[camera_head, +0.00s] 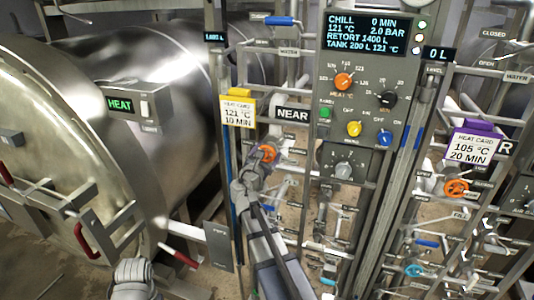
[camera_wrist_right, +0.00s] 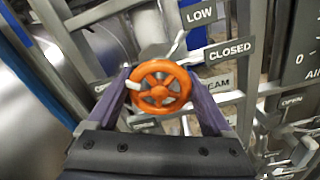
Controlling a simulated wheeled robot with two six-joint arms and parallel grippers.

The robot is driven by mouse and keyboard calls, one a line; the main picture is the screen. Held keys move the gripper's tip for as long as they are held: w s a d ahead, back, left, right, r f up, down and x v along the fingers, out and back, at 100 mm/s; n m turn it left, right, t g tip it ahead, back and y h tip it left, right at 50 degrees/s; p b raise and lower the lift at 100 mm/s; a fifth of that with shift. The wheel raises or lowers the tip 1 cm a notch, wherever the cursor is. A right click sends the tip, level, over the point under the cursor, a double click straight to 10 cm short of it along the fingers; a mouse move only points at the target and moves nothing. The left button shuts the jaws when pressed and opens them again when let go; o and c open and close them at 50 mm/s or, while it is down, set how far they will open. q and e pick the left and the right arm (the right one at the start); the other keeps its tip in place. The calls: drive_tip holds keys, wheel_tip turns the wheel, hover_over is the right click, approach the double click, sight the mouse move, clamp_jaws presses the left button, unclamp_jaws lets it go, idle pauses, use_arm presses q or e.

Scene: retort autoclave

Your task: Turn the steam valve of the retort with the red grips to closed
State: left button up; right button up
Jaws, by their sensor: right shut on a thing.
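The near retort (camera_head: 150,110) is a large steel vessel at the left with red grips (camera_head: 83,240) on its door. An orange valve handwheel (camera_head: 267,153) stands on the pipework right of it. My right gripper (camera_head: 256,168) is at this wheel. In the right wrist view the orange wheel (camera_wrist_right: 159,88) sits between the two fingers of my right gripper (camera_wrist_right: 160,92), which are shut on it. A CLOSED label (camera_wrist_right: 228,50) and a partly hidden label ending in "EAM" (camera_wrist_right: 216,82) are beside the wheel. A grey part at the bottom left looks like my left arm; its fingers cannot be made out.
A control panel (camera_head: 362,85) with knobs stands right of the wheel. A yellow heat card (camera_head: 238,110) hangs above it. Another orange handwheel (camera_head: 456,188) is farther right, below a purple heat card (camera_head: 472,147). Pipes and posts crowd around my right arm.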

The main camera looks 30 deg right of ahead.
drive_tip(key=m, duration=0.7)
drive_tip(key=shift+s, duration=0.1)
drive_tip(key=m, duration=0.4)
drive_tip(key=shift+f, duration=0.1)
drive_tip(key=m, duration=0.3)
drive_tip(key=shift+f+m, duration=0.1)
drive_tip(key=shift+m, duration=0.3)
drive_tip(key=m, duration=0.3)
drive_tip(key=shift+m, duration=0.3)
drive_tip(key=m, duration=0.3)
drive_tip(key=shift+f+m+b, duration=0.1)
drive_tip(key=shift+m+b, duration=0.2)
drive_tip(key=m, duration=0.6)
drive_tip(key=shift+f+m, duration=0.1)
drive_tip(key=shift+m, duration=0.3)
